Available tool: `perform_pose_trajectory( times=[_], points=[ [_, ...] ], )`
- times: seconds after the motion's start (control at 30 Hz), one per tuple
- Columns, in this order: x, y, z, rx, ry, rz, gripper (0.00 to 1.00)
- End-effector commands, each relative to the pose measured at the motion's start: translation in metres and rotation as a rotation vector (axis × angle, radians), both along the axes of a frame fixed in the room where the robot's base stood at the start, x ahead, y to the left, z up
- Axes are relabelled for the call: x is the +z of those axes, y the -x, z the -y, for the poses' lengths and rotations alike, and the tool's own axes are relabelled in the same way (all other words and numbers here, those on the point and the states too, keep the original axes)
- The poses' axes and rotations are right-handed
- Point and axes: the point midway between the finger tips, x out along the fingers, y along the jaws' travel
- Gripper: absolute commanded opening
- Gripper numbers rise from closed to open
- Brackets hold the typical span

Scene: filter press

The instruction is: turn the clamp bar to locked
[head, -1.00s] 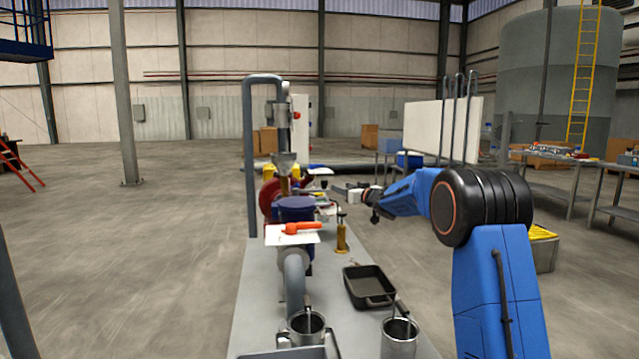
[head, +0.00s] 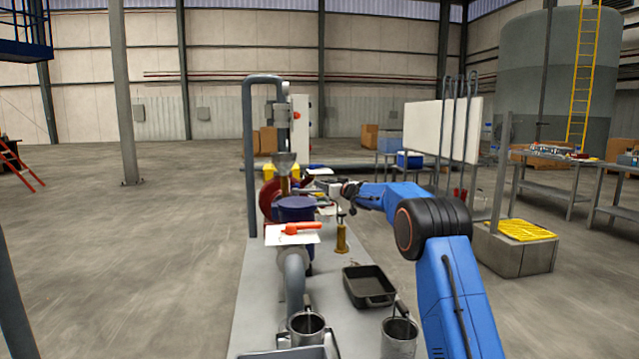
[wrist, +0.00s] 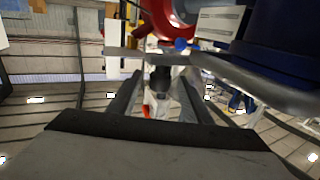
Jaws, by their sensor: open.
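My gripper (head: 318,187) is at the red and blue machine on the bench, reaching in from the right. In the wrist view my gripper (wrist: 160,78) has its two dark fingers apart. A flat grey bar (wrist: 130,54) crosses the picture just at the fingertips; it looks like the clamp bar, but I cannot tell whether it lies between the fingers or ahead of them. The blue body (wrist: 275,40) fills the upper right, and a red round part (wrist: 168,20) is at the top. In the head view the bar is too small to make out.
An orange handle (head: 300,228) lies over a white plate near the blue vessel (head: 296,207). A brass-coloured cylinder (head: 341,238), a black tray (head: 368,287) and metal mugs (head: 398,337) stand on the bench (head: 262,300). The floor left of the bench is clear.

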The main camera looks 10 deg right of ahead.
Motion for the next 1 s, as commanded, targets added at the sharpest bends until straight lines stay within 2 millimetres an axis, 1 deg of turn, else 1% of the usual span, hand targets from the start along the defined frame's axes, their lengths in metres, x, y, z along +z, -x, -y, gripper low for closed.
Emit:
perform_pose_trajectory(
  times=[0.03,0.2,0.4,0.6,0.87,0.9,0.93,0.97,1.0],
  points=[
    [-0.001,-0.008,-0.003,0.000,0.000,-0.001,0.45],
    [-0.001,-0.028,-0.011,0.000,0.000,0.000,0.45],
    [0.000,-0.044,-0.018,0.000,0.000,0.000,0.45],
    [0.000,-0.051,-0.021,0.000,0.000,0.000,0.45],
    [0.000,-0.051,-0.021,0.000,0.000,0.000,0.45],
    [0.000,-0.051,-0.021,-0.001,0.000,0.000,0.40],
    [0.000,-0.051,-0.021,-0.001,0.000,0.000,0.33],
    [0.000,-0.051,-0.021,-0.001,0.000,0.000,0.26],
    [0.000,-0.051,-0.021,-0.001,0.000,0.000,0.16]
  ],
)
